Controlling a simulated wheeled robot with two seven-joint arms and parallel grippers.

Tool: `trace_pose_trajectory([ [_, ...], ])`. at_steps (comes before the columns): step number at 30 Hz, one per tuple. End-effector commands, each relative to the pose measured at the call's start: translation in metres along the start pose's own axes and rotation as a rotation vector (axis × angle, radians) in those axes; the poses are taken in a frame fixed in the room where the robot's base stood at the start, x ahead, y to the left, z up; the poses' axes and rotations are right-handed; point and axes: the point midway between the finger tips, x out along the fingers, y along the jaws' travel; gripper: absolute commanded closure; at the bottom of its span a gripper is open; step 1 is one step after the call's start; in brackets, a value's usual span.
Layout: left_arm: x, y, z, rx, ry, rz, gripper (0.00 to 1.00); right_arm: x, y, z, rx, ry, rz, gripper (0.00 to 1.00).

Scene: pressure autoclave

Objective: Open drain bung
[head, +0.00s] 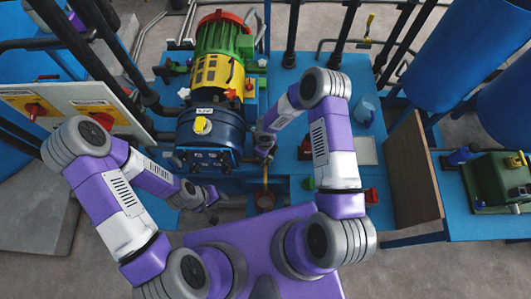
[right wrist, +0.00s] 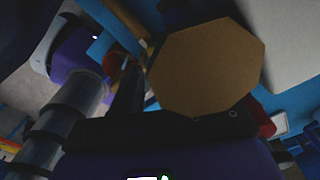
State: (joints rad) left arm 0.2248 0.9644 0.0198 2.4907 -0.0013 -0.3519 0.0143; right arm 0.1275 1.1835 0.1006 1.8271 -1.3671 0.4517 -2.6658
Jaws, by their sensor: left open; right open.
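The blue autoclave vessel (head: 205,140) stands at centre in the head view, with a yellow part on its top. A thin brass-coloured pipe (head: 265,176) runs down at its right, above a copper-coloured round cup (head: 265,200). I cannot single out the drain bung with certainty. My left gripper (head: 210,197) is open and empty, low in front of the vessel. My right gripper (head: 265,152) is open beside the vessel's right side, above the brass pipe; its fingers are small and dark. A tan octagonal face (right wrist: 205,68) fills the middle of the right wrist view, close to the camera.
A green, yellow and red motor (head: 222,60) stands behind the vessel. A panel with red switches (head: 85,105) is at left. A blue jug (head: 365,110) and a brown board (head: 415,170) are at right. Small red blocks (head: 371,195) lie near my right arm.

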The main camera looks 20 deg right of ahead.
Motion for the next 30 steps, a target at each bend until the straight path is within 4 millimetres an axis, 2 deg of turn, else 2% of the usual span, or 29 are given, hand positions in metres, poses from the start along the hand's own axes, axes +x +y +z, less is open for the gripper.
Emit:
trace_pose_trajectory([
  [5, -0.002, 0.001, 0.0, 0.0, 0.0, 0.0, 0.57, -0.008, 0.0, 0.0, 0.0, -0.001, 0.0, 0.57],
  [12, -0.009, 0.003, 0.0, 0.0, 0.0, 0.0, 0.57, -0.049, -0.001, 0.0, 0.001, -0.002, -0.002, 0.57],
  [18, -0.013, 0.005, 0.001, 0.0, 0.0, 0.0, 0.57, -0.072, -0.001, 0.0, 0.0, -0.001, -0.001, 0.57],
  [30, -0.013, 0.005, 0.001, 0.0, 0.0, 0.0, 0.57, -0.075, 0.001, 0.0, 0.006, 0.0, 0.002, 0.57],
])
